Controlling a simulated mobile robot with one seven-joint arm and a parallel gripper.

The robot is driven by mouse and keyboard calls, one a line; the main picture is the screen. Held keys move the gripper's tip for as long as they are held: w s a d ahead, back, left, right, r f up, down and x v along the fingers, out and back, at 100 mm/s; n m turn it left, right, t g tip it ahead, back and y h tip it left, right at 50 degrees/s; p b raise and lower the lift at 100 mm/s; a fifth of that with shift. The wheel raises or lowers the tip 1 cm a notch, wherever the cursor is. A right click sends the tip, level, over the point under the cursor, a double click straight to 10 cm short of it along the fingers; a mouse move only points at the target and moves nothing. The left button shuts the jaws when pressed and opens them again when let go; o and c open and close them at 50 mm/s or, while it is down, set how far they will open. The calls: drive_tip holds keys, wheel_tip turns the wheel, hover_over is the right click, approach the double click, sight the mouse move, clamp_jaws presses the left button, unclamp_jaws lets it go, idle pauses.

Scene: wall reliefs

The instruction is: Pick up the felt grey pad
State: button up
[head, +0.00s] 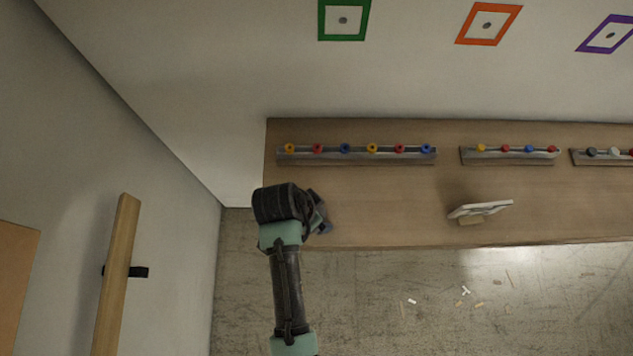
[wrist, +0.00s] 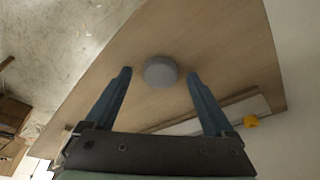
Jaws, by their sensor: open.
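The felt grey pad (wrist: 160,72) shows in the wrist view as a round grey disc on the wooden tabletop. My gripper (wrist: 159,76) is open, with one blue finger on each side of the pad in that view. The fingertips appear apart from the pad; I cannot tell how high they are above it. In the head view my gripper (head: 322,217) is over the left end of the wooden table (head: 380,205). I cannot make out the pad there; my arm seems to hide it.
A rail with several coloured knobs (head: 357,155) runs along the table's back, with more rails to its right. A white tilted stand (head: 481,209) is on the table right of my gripper. A wooden plank (head: 119,270) is at the left wall. The table between gripper and stand is clear.

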clamp_jaws()
idle(0.4)
